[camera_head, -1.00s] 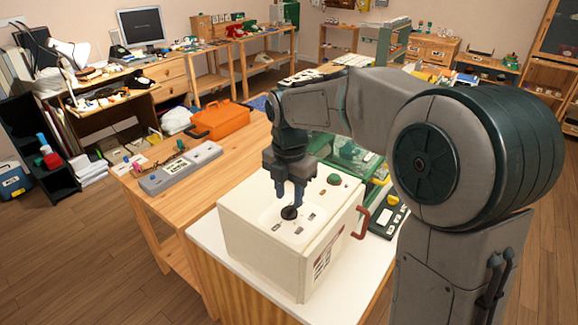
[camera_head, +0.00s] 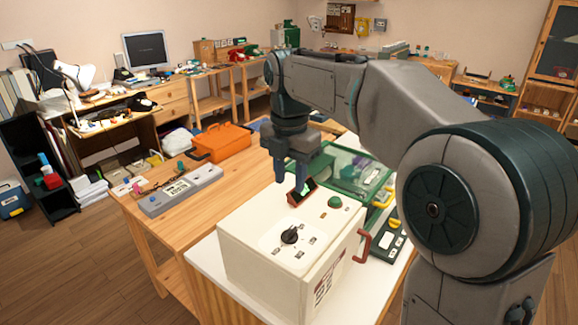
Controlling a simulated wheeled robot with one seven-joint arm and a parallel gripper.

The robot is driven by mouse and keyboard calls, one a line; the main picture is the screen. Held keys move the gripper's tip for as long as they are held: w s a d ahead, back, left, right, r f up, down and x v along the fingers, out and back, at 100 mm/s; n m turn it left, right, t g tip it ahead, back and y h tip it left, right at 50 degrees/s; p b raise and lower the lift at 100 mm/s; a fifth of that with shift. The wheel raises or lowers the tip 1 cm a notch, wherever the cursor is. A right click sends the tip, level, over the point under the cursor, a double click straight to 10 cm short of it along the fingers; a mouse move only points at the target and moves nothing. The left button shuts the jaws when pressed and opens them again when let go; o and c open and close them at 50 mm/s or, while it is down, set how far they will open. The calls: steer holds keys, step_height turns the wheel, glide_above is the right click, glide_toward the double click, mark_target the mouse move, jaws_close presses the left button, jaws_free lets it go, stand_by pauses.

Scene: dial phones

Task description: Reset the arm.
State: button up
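My arm reaches in from the right of the head view, and my gripper (camera_head: 290,182) points down. Its two fingers are apart with nothing seen between them. It hangs above and behind a black dial knob (camera_head: 290,236) on the sloping top of a cream box (camera_head: 262,260). The gripper and knob are clear of each other. A small dark red device with a lit screen (camera_head: 301,194) shows just behind the fingertips; I cannot tell its exact distance from them.
The cream box has a green button (camera_head: 335,202) and a red side handle (camera_head: 363,246), and stands on a white-topped table (camera_head: 206,258). A grey panel (camera_head: 182,190) and an orange case (camera_head: 222,142) lie on the wooden table behind. A green-lidded case (camera_head: 350,168) is beyond the box.

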steer(key=s+d+f+m+t, duration=0.1)
steer(key=s+d+f+m, duration=0.4)
steer(key=s+m, duration=0.5)
steer(key=s+d+f+m+t, duration=0.2)
steer(key=s+d+f+m, duration=0.4)
steer(key=m, duration=1.2)
steer(key=shift+s+d+m, duration=0.3)
steer(key=shift+s+d, duration=1.15)
steer(key=shift+s, duration=0.45)
steer(key=shift+o, duration=0.2)
steer(key=shift+a, duration=0.15)
